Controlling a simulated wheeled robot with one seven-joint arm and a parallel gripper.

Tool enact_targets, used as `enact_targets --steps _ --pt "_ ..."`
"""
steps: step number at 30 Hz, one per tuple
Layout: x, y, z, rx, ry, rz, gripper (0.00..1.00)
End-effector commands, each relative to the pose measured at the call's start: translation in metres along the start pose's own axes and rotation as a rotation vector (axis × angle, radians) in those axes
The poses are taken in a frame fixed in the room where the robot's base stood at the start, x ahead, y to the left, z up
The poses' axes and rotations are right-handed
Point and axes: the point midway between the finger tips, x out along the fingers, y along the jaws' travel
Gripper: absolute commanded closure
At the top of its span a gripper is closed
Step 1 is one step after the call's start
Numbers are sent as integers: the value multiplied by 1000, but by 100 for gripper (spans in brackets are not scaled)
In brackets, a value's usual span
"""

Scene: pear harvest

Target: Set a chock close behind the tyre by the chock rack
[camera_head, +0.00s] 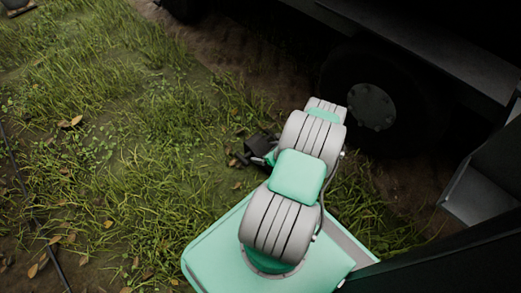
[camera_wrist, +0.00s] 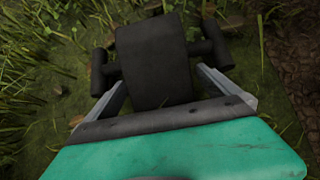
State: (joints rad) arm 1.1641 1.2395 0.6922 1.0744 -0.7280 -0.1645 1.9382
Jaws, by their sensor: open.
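A dark wedge-shaped block, which looks like the chock (camera_wrist: 153,50), is between the two fingers of my gripper (camera_wrist: 158,62) in the wrist view. The fingers are open, with a dark pad on either side of the block; whether either pad touches it is hard to tell. In the head view my gripper (camera_head: 254,154) is low over the grass, partly hidden by my arm, and the chock cannot be told apart from it. The dark tyre (camera_head: 398,132) with a grey hub stands to the right of it, under the vehicle, with ground between.
The dark vehicle body (camera_head: 430,40) overhangs the tyre at the upper right. A dark panel with a grey plate (camera_head: 478,197) stands at the right edge. I cannot make out the chock rack. Open grass (camera_head: 130,110) with fallen leaves lies to the left.

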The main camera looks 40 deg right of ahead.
Motion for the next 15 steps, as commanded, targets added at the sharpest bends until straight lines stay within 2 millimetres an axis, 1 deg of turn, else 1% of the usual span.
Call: enact_targets --steps 1,3,6,9,13,15 --pt "-20 -2 5 5 0 -4 0" --pt "-38 -2 5 4 1 -3 0" --pt "-60 -1 4 4 0 -3 0" --pt "-73 -1 2 2 0 -1 0" --pt "-79 0 1 -1 0 0 0" --pt "-80 -1 6 -28 4 7 0"
